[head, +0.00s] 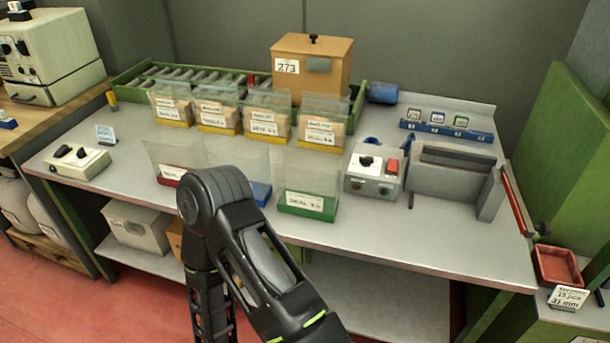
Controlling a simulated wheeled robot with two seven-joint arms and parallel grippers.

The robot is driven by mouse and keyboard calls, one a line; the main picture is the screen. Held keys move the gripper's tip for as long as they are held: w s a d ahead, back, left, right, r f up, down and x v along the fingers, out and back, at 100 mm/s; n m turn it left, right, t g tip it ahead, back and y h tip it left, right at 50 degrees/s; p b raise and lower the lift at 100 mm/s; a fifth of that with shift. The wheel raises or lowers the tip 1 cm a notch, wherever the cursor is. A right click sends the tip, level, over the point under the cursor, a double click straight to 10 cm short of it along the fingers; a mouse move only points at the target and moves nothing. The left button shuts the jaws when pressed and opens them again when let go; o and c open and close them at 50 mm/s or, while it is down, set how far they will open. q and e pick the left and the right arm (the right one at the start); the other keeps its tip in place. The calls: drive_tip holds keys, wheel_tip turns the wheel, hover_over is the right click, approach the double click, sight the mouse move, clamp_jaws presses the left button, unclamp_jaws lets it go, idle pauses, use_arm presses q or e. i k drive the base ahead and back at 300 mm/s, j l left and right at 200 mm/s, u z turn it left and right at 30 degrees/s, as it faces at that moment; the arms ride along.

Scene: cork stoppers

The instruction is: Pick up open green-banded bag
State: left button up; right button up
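The green-banded bag (308,172) stands upright near the front edge of the grey table, right of centre. It is clear, with a green band and a white label at its base, and it looks empty. No gripper touches it. One of my black arms rises from the bottom of the view, its bent joint just left of the bag. Neither gripper is in view.
A red-banded bag (172,156) stands left, and a blue-banded bag (262,193) is partly hidden by my arm. Several filled yellow-banded bags (322,128) stand behind. A control box (373,172) and grey sealer-like device (450,185) stand right.

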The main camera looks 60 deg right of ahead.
sight(308, 179)
drive_tip(key=l+z, duration=0.2)
drive_tip(key=z, duration=1.2)
drive_tip(key=k+l, duration=0.05)
